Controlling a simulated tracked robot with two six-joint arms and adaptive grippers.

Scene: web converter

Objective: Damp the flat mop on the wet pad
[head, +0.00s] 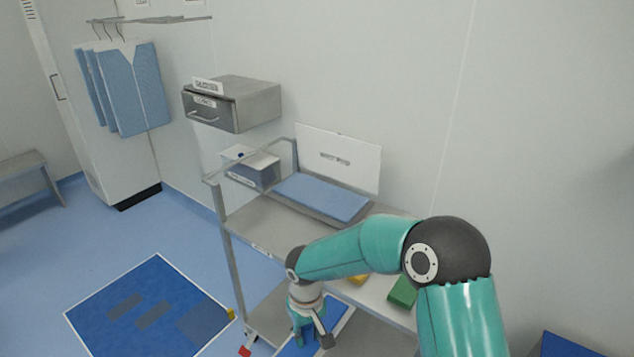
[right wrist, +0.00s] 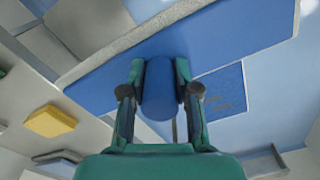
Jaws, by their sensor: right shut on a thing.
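The flat mop (head: 338,318) is a blue plate with a pale edge, partly hidden by my right arm low in the head view. In the right wrist view, its blue plate (right wrist: 110,85) has a grey fibrous edge, and a round blue handle stands between my fingers. My right gripper (head: 314,340) is shut on this handle; it also shows in the right wrist view (right wrist: 160,95). The wet pad (head: 322,196) is a light blue slab in a shallow tray on the cart's top shelf. The mop is apart from the pad, lower and nearer. My left gripper is not in view.
A white sign (head: 340,158) stands behind the pad, and a lidded box (head: 252,168) is left of it. A grey drawer unit (head: 235,104) hangs above. Yellow (head: 358,280) and green (head: 403,291) blocks lie on the cart. A blue floor mat (head: 110,285) lies left.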

